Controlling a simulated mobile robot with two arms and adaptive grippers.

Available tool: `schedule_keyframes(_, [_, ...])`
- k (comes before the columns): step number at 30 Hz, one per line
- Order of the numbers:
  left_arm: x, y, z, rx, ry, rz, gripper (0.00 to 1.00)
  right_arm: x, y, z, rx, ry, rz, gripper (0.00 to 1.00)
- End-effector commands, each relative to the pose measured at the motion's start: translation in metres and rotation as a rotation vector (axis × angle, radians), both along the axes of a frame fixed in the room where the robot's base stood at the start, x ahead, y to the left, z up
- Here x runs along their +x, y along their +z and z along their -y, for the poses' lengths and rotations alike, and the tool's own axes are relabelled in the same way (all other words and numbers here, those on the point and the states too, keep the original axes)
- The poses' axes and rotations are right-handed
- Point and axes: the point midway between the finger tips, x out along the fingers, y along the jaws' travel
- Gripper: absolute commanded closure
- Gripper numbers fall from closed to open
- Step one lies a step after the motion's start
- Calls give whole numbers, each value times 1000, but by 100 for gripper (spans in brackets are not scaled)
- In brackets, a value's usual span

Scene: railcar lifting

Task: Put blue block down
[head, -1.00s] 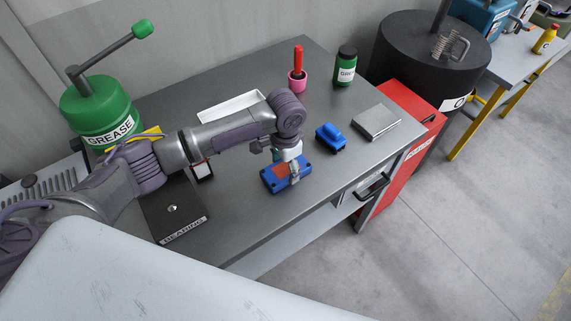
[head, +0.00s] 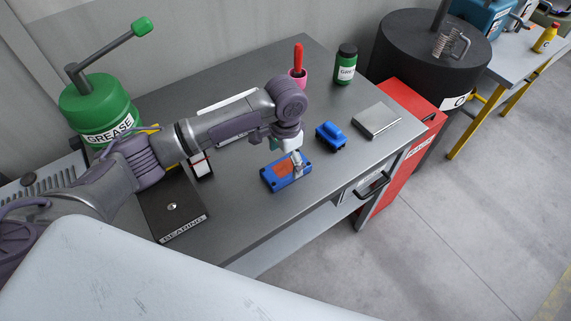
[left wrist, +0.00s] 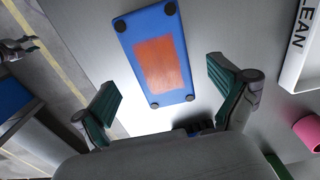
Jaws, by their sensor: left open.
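The blue block (head: 286,171), with an orange patch on top and dark round corners, lies flat on the grey table (head: 240,222). It also shows in the left wrist view (left wrist: 181,83), ahead of the fingers and apart from them. My left gripper (left wrist: 172,100) has its two green-padded fingers spread wide with nothing between them. In the head view the left gripper (head: 284,142) is above the block's far side. A small metal piece shows at the block's right end. My right gripper is not clearly seen in the head view.
A smaller blue object (head: 331,137) and a silver box (head: 376,121) sit right of the block. A pink cup (head: 297,80) and green bottle (head: 345,66) stand behind. A black plate marked BEARING (head: 172,205) lies left. Table between plate and block is bare.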

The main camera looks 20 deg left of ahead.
Motion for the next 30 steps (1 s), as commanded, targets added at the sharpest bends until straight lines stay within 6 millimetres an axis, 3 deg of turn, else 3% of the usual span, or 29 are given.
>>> schedule_keyframes(6, [1, 49, 0, -2, 0, 5, 3, 0, -8, 3, -4, 1, 0, 60])
schedule_keyframes(12, [1, 81, 0, -1, 0, 3, 3, 0, -12, 5, -5, 0, 0, 60])
schedule_keyframes(18, [0, 93, 0, -1, 1, 0, 3, 0, -13, 5, -6, -1, 0, 60])
schedule_keyframes(30, [0, 93, 0, -1, 1, -1, 3, 0, -12, 5, -5, 0, 0, 60])
